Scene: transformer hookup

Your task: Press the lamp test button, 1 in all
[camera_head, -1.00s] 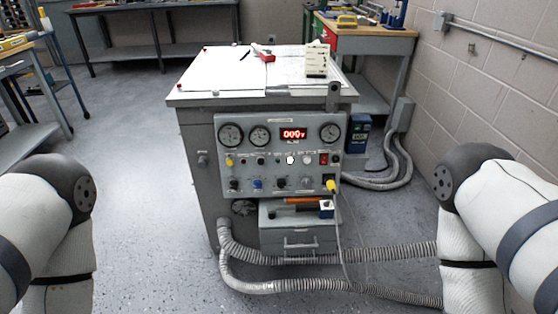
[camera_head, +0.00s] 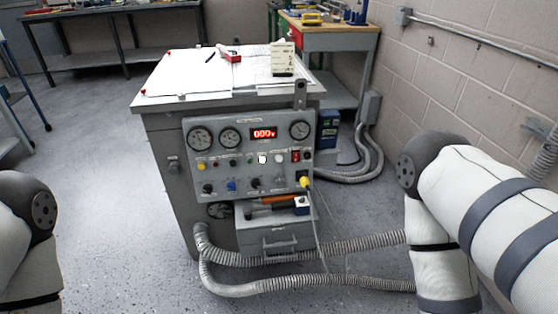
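A grey test cabinet (camera_head: 164,205) stands ahead of me with a control panel (camera_head: 190,171) on its front. The panel carries round dials, a red display (camera_head: 264,133) reading about 000, a row of small buttons or lamps, and a row of knobs. A bright white round button or lamp (camera_head: 262,159) sits near the middle of the upper row. I cannot tell from labels which one is the lamp test button. Both my arms show at the left and right edges, well apart from the panel. Neither gripper is in view.
An open drawer or tray (camera_head: 268,229) with tools juts out below the panel. Ribbed grey hoses (camera_head: 330,246) run from the cabinet to the right. A wooden-topped bench (camera_head: 340,27) stands behind right, beside a block wall.

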